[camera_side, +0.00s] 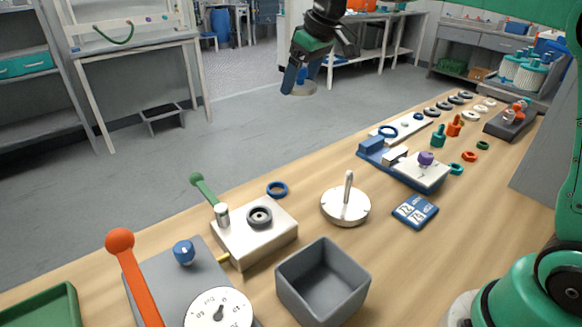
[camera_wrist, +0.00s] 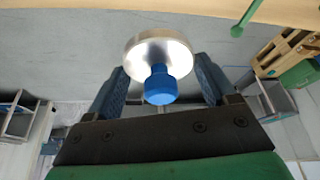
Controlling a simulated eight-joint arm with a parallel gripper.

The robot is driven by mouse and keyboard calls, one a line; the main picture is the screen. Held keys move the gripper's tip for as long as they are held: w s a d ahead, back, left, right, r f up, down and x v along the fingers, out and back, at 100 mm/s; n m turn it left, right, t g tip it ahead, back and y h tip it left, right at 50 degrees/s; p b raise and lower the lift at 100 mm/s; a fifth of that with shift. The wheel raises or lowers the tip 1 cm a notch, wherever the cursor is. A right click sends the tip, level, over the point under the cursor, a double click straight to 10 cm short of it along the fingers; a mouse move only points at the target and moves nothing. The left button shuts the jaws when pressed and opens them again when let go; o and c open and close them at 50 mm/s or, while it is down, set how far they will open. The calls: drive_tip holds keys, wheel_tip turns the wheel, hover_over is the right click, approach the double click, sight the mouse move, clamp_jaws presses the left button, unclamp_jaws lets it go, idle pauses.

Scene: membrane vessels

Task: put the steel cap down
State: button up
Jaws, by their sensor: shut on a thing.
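The steel cap (camera_wrist: 150,52) is a round, shiny metal disc with a blue knob (camera_wrist: 160,86) on it. It lies between the two dark blue fingers of my gripper (camera_wrist: 161,76) in the wrist view. In the side view my gripper (camera_side: 301,76) is high up at the top middle, with the steel cap (camera_side: 302,91) showing as a grey disc at the fingertips. The cap is in the air, clear of the bench, with floor behind it in the picture. The fingers partly hide it in the side view.
The wooden bench (camera_side: 300,215) carries a metal block with a dark ring (camera_side: 259,217), a round white base with an upright pin (camera_side: 346,200), an open grey box (camera_side: 322,283), a blue number tile (camera_side: 415,211) and a blue-and-white fixture (camera_side: 405,167). Bare wood lies between them.

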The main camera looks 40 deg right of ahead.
drive_tip(key=m, duration=0.1)
hover_over(308, 177)
drive_tip(key=s, duration=0.1)
wheel_tip(308, 177, down, 3)
wheel_tip(308, 177, down, 14)
drive_tip(key=shift+s+d+f, duration=0.1)
drive_tip(key=shift+d+f, duration=0.05)
drive_tip(key=shift+f, duration=2.3)
drive_tip(key=shift+f, duration=0.1)
drive_tip(key=o, duration=1.3)
drive_tip(key=a+v, duration=0.1)
drive_tip(key=v, duration=1.1)
drive_tip(key=shift+s+a+r+m+t+h, duration=0.2)
drive_tip(key=shift+s+a+r+m+t, duration=0.25)
drive_tip(key=shift+s+a, duration=1.25)
drive_tip(key=shift+s+a+r+m+t+h, duration=0.25)
drive_tip(key=shift+s+a+t, duration=0.3)
drive_tip(key=shift+s, duration=2.25)
drive_tip(key=shift+s+a+r+m+t+h, duration=0.15)
drive_tip(key=shift+s+a+r+m+t, duration=0.3)
drive_tip(key=shift+s+a, duration=1.25)
